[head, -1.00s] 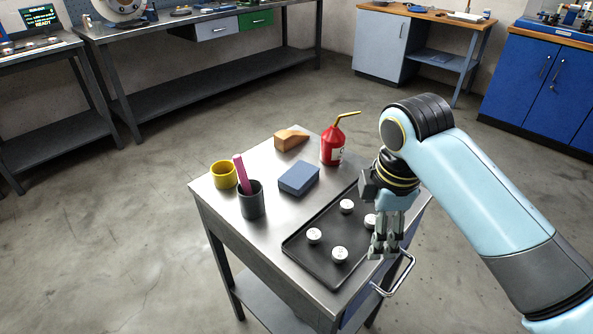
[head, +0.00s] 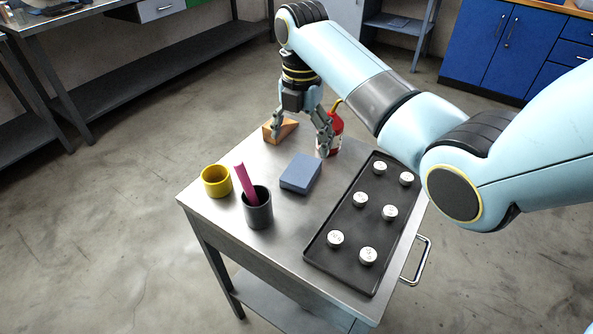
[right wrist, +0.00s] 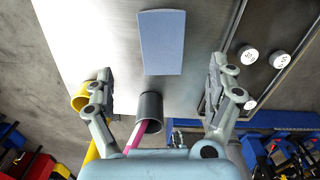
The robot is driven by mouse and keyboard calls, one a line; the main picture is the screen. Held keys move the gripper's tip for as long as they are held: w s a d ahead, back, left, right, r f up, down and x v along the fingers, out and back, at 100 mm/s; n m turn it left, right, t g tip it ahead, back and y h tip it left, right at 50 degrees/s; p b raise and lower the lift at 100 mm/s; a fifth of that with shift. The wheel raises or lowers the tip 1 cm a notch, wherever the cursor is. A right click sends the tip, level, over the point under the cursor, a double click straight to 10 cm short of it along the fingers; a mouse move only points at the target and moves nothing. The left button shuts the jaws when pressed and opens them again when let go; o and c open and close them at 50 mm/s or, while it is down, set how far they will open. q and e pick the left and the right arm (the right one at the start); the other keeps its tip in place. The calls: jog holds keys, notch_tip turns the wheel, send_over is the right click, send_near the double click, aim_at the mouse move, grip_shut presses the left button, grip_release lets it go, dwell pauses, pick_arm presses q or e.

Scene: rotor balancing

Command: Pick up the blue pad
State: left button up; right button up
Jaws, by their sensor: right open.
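The blue pad (head: 301,173) lies flat on the metal cart top (head: 215,232), between the dark cup and the black tray. In the right wrist view the blue pad (right wrist: 161,42) is at the upper middle, between the lines of the two fingers and beyond their tips. My right gripper (head: 300,146) is open and empty, above the far part of the cart, behind the pad in the head view. Its spread fingers also show in the right wrist view (right wrist: 160,72). My left gripper is not in view.
A dark cup (head: 258,214) holding a magenta item (head: 245,183) and a yellow cup (head: 216,181) stand left of the pad. A black tray (head: 325,248) with several silver discs lies right. A red bottle (head: 334,136) and an orange-brown wedge (head: 279,130) stand behind.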

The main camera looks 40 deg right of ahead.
aim_at(302, 169)
notch_tip(302, 169, down, 3)
jog(key=shift+s+r, duration=0.1)
jog(key=shift+r, duration=0.05)
notch_tip(302, 169, down, 5)
jog(key=shift+s+f, duration=0.1)
jog(key=shift+s, duration=0.05)
jog(key=shift+f, duration=0.3)
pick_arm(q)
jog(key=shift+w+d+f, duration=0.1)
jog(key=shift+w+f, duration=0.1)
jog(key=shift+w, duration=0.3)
pick_arm(e)
jog(key=shift+c, duration=0.3)
jog(key=shift+c, duration=1.2)
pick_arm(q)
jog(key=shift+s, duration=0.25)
pick_arm(e)
jog(key=c, duration=1)
jog(key=shift+o, duration=0.2)
jog(key=shift+r, duration=0.15)
